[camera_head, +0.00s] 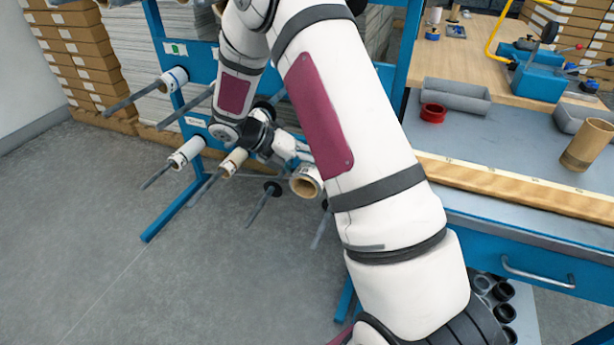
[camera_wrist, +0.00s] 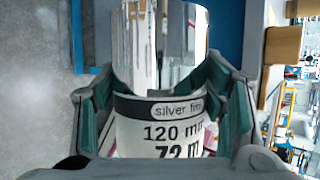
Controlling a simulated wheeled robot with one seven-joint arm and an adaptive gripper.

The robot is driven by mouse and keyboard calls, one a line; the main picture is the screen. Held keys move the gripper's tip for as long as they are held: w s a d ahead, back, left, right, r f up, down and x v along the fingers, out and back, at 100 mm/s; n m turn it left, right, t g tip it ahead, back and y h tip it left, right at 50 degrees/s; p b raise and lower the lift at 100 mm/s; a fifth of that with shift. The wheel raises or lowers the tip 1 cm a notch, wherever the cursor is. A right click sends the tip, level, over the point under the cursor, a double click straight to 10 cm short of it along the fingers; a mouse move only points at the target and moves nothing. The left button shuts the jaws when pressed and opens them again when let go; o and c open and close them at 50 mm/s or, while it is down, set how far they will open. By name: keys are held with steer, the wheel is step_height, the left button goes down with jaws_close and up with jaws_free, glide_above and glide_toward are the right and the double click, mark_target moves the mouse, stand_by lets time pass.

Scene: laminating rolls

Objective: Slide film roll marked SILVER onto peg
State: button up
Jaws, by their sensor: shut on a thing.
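My gripper (camera_head: 288,152) is shut around the silver film roll (camera_head: 306,182), beside the blue peg rack. In the head view the roll shows mainly as an open cardboard core end, with my arm partly in front. In the wrist view my gripper (camera_wrist: 165,105) has its teal pads on both sides of the roll (camera_wrist: 160,50), whose shiny mirror-like film is above a white label reading "silver film 120 mm". A bare dark peg (camera_head: 262,205) with a black disc at its base is just left of the roll. I cannot tell whether the roll touches any peg.
The blue rack (camera_head: 185,195) bears several other pegs, some with rolls, such as a white one (camera_head: 187,152) and a tan one (camera_head: 233,162). A workbench (camera_head: 520,160) with a red ring (camera_head: 433,112) and a cardboard tube (camera_head: 586,145) stands right. Floor at the lower left is clear.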

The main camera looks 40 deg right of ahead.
steer(key=shift+w+d+b, duration=0.1)
steer(key=shift+w+d, duration=1.4)
steer(key=shift+d, duration=0.75)
steer(key=shift+w+d+b, duration=0.15)
steer(key=shift+w+d, duration=1.35)
steer(key=shift+d, duration=0.75)
steer(key=shift+w+d+b, duration=0.1)
steer(key=shift+w+d, duration=1.4)
steer(key=shift+d, duration=0.75)
steer(key=o, duration=1.5)
steer(key=shift+o, duration=0.3)
steer(key=v, duration=1.2)
steer(key=shift+a, duration=0.1)
